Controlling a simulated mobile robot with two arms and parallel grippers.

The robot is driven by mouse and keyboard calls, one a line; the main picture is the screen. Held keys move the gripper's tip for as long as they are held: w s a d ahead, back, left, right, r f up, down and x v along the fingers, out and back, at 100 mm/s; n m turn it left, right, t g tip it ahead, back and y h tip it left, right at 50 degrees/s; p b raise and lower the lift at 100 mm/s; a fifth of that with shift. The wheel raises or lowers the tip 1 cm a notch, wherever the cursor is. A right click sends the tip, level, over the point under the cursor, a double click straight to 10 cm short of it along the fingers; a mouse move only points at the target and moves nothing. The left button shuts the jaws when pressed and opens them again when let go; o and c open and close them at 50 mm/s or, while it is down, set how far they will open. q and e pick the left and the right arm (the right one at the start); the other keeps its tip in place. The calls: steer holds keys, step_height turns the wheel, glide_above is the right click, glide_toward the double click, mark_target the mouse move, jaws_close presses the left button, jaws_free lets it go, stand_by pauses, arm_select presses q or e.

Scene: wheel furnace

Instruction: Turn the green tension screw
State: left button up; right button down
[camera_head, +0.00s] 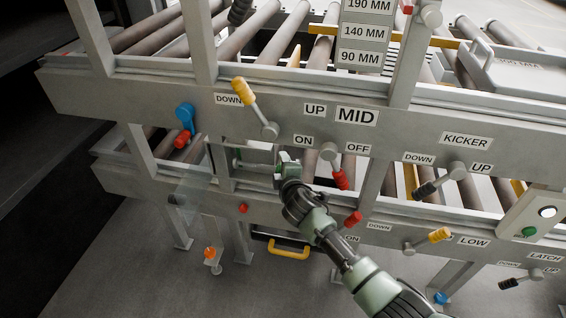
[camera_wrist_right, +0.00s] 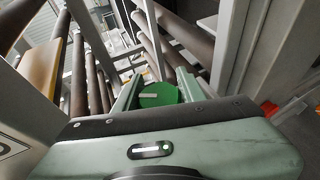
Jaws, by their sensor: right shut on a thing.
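The green tension screw (camera_wrist_right: 159,97) is a round green disc with a pale bar across its face, seen in the right wrist view. My right gripper (camera_wrist_right: 157,88) has one finger on each side of the disc and is shut on it. In the head view my right gripper (camera_head: 262,163) reaches into the opening below the ON label, in the lower part of the grey frame. The screw is hard to make out there among the fingers. My left gripper is not in view.
Rollers fill the grey frame. Close to my right arm are a red-tipped ON/OFF lever (camera_head: 339,172), a yellow-tipped lever (camera_head: 253,103) and a blue-and-red crank (camera_head: 184,124). A clear panel (camera_head: 190,183) hangs left of the opening. A yellow handle (camera_head: 289,249) sits below.

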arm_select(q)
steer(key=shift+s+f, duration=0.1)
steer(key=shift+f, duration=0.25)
arm_select(e)
steer(key=shift+d+f, duration=0.1)
steer(key=shift+f, duration=0.15)
steer(key=shift+s, duration=0.1)
steer(key=c, duration=0.9)
jaws_free()
steer(key=shift+o, duration=0.2)
steer(key=shift+r, duration=0.15)
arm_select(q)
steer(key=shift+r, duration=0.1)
arm_select(e)
steer(key=shift+r, duration=0.1)
steer(key=shift+s+r, duration=0.1)
steer(key=shift+s, duration=0.25)
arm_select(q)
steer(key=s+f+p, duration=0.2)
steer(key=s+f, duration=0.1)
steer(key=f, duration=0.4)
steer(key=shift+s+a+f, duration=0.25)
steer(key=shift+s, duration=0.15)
arm_select(e)
steer(key=v, duration=0.7)
